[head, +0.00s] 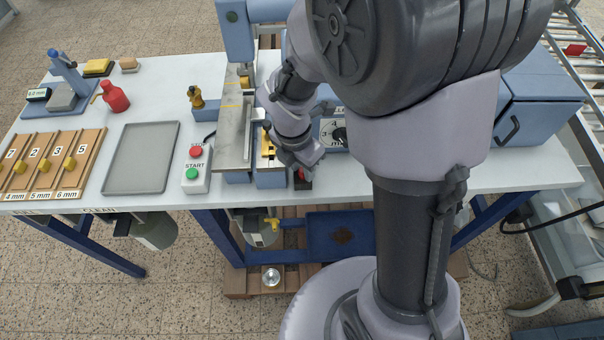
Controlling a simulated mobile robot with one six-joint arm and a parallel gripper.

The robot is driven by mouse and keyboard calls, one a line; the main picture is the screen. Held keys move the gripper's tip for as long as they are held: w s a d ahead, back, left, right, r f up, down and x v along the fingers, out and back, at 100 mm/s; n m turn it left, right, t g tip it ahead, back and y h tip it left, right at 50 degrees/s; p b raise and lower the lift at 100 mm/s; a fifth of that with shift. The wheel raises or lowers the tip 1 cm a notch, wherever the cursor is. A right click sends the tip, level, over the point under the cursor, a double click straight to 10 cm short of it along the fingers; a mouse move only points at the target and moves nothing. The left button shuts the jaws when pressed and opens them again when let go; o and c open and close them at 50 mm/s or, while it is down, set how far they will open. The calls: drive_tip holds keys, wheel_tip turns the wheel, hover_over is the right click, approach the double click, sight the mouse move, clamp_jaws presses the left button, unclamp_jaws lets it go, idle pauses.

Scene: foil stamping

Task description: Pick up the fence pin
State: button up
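I cannot tell for sure which thing is the fence pin. A small yellow piece (268,146) shows on the blue stamping press, just left of my wrist. Yellow knobs (44,166) sit in the wooden rack marked 4 mm, 5 mm and 6 mm at the left. My gripper (303,182) is at the front edge of the press, pointing down, mostly hidden by my wrist. A small red spot shows beside its dark end. Whether its fingers are open or shut, or hold anything, is hidden.
A grey tray (170,158) lies empty on the white table (210,60). A start/stop box (197,170) stands left of the press. A red bottle (114,96) and a brass-coloured fitting (196,97) stand further back. A blue cabinet (535,115) is at the right.

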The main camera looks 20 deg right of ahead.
drive_tip(key=shift+r, duration=0.15)
clamp_jaws()
drive_tip(key=shift+r, duration=0.3)
wheel_tip(320, 180, up, 4)
drive_tip(key=p, duration=0.2)
drive_tip(key=shift+f+p, duration=0.15)
drive_tip(key=shift+p, duration=0.25)
drive_tip(key=s+b, duration=0.7)
drive_tip(key=s, duration=0.9)
drive_tip(key=shift+r+b, duration=0.4)
